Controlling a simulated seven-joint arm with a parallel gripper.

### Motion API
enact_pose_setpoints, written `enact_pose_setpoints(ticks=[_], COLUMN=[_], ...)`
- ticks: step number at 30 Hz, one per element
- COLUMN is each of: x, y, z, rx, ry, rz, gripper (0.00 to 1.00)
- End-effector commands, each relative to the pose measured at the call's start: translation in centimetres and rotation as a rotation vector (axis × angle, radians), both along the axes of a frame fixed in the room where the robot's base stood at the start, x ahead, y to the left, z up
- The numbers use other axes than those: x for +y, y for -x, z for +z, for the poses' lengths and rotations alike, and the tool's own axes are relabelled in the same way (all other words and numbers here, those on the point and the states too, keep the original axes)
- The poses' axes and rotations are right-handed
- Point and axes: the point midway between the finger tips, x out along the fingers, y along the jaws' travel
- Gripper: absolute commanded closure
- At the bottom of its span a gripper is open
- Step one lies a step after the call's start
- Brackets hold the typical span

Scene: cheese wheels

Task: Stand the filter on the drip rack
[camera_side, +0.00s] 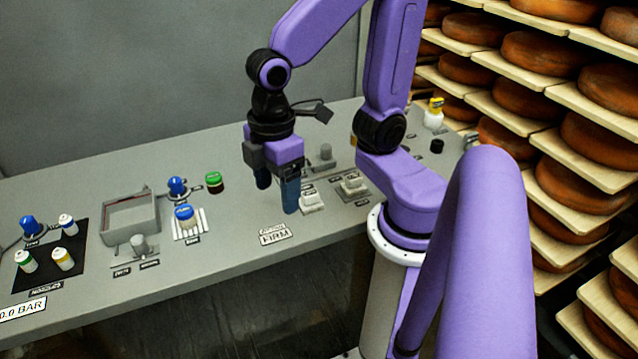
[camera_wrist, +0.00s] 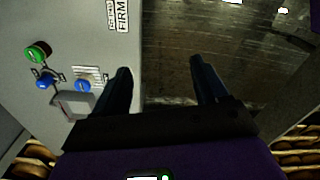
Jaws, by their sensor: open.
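A short white cylinder with a blue top (camera_side: 185,213), which looks like the filter, stands upright on a white slatted rack (camera_side: 193,237), apparently the drip rack, left of centre on the bench. In the wrist view the blue top (camera_wrist: 83,86) shows over the slats (camera_wrist: 97,73). My gripper (camera_side: 277,191) is open and empty, to the right of the rack and low over the bench near the FIRM label. In the wrist view, my gripper's dark fingers (camera_wrist: 160,72) are spread with nothing between them.
A grey open basin (camera_side: 130,215) stands left of the rack. Several coloured-cap containers (camera_side: 62,258) stand on a black mat (camera_side: 75,240). Blue (camera_side: 176,186) and green (camera_side: 214,182) knobs are behind the rack. White blocks (camera_side: 312,202) stand right of my gripper. Cheese shelves (camera_side: 560,90) rise at right.

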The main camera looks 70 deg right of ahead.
Motion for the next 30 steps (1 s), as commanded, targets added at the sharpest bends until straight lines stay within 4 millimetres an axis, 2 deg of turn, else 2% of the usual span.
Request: enact_pose_setpoints(ticks=[1, 3, 9, 14, 30], x=[-0.6, -1.2, -2.6, -2.9, -2.8], y=[1.5, 3.1, 6.0, 6.6, 6.6], z=[0.1, 0.1, -0.1, -0.1, -0.1], rx=[-0.002, -0.001, 0.000, 0.001, 0.001], ry=[-0.003, -0.006, -0.007, -0.006, -0.006], rz=[0.009, 0.014, 0.024, 0.025, 0.026], gripper=[0.27, 0.27, 0.27, 0.27, 0.27])
